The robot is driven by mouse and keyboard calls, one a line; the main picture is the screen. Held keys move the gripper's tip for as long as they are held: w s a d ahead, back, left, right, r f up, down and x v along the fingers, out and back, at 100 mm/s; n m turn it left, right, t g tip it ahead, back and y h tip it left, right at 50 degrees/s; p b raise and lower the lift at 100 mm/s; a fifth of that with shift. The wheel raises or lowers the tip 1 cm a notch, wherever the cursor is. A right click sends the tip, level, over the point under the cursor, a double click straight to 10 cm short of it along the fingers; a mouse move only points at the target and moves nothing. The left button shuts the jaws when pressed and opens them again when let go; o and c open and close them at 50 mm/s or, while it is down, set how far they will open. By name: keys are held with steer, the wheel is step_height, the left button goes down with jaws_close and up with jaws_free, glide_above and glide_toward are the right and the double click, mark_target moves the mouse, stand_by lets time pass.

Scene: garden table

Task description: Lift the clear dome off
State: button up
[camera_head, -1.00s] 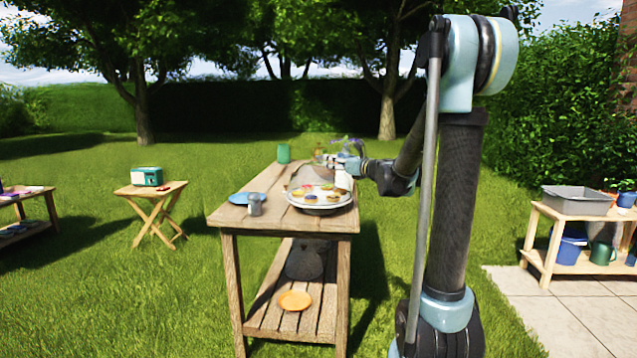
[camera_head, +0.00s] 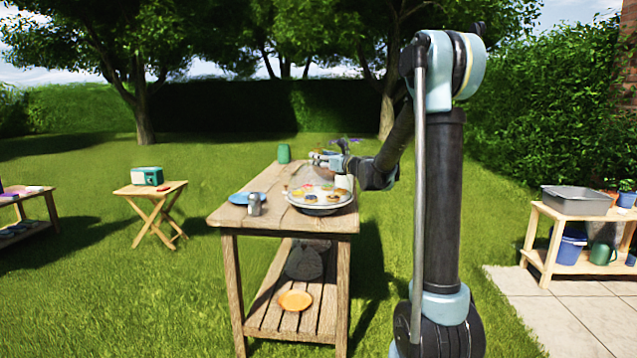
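A round plate of small coloured cakes (camera_head: 318,208) stands on the near end of the wooden garden table (camera_head: 240,214). The clear dome (camera_head: 318,177) shows only as a faint, greyish outline over the cakes. Its knob and exact edge are too faint to make out. My gripper (camera_head: 318,157) is at the end of the arm reaching in from the right, and appears above the dome's top in the picture. It is small here, and I cannot tell whether its fingers are open or shut, or whether they touch the dome.
A grey metal cup (camera_head: 254,205) and a blue plate (camera_head: 240,198) stand left of the cakes. A white object (camera_head: 344,182) is at the right, below my wrist. A green cup (camera_head: 284,153) stands at the far end. An orange plate (camera_head: 295,300) lies on the lower shelf.

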jaws_close()
steer(key=shift+r, duration=0.1)
step_height(320, 180, up, 10)
steer(key=shift+f, duration=0.1)
stand_by(0.7)
